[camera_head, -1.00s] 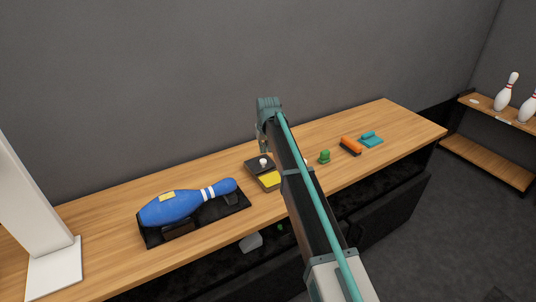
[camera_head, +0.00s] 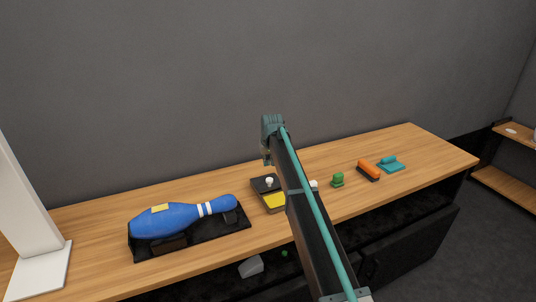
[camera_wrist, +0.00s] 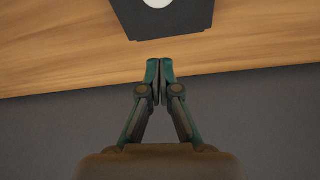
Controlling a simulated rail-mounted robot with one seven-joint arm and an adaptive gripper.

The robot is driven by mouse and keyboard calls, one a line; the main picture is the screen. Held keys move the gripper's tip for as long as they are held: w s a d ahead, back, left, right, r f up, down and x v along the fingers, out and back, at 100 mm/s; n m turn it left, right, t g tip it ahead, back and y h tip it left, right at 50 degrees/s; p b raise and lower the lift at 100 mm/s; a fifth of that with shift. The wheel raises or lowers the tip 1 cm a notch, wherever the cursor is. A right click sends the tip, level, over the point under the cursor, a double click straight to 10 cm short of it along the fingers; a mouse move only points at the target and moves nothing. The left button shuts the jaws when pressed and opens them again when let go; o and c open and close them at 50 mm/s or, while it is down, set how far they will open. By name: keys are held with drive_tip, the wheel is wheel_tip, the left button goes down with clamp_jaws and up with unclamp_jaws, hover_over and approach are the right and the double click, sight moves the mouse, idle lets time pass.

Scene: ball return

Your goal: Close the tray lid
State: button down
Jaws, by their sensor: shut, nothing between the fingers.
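The small tray (camera_head: 274,209) stands on the wooden counter, with a yellow surface (camera_head: 274,200) exposed at its front. Its dark lid (camera_head: 260,186) with a white knob (camera_head: 269,181) lies over the rear part, so the tray looks partly open. My gripper (camera_head: 267,162) is above and behind the tray, pointing down. In the wrist view my gripper (camera_wrist: 160,62) has its fingertips together and empty. The dark lid (camera_wrist: 185,24) and part of its white knob (camera_wrist: 158,3) show at the top edge there, apart from the fingertips. My arm hides the tray's right side.
A blue bowling pin (camera_head: 175,219) lies on a black stand (camera_head: 226,225) left of the tray. A green object (camera_head: 338,179), an orange brush (camera_head: 368,169) and a teal item (camera_head: 391,164) sit to the right. A grey wall (camera_head: 180,90) rises behind the counter (camera_head: 90,224).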

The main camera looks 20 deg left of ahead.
sight(266, 177)
drive_tip(key=p+x, duration=0.1)
drive_tip(key=x, duration=0.2)
drive_tip(key=shift+w+a+f, duration=0.1)
drive_tip(key=shift+f, duration=0.05)
drive_tip(key=s+d, duration=0.1)
drive_tip(key=s+d+f+p, duration=0.1)
drive_tip(key=s, duration=0.1)
drive_tip(key=shift+d+p, duration=0.1)
drive_tip(key=shift+p, duration=0.2)
drive_tip(key=shift+s+d+f, duration=0.1)
drive_tip(key=s+d+b, duration=0.2)
drive_tip(key=s+d, duration=0.5)
drive_tip(key=shift+s+d, duration=0.3)
drive_tip(key=shift+w+a, duration=0.15)
drive_tip(key=shift+w, duration=0.1)
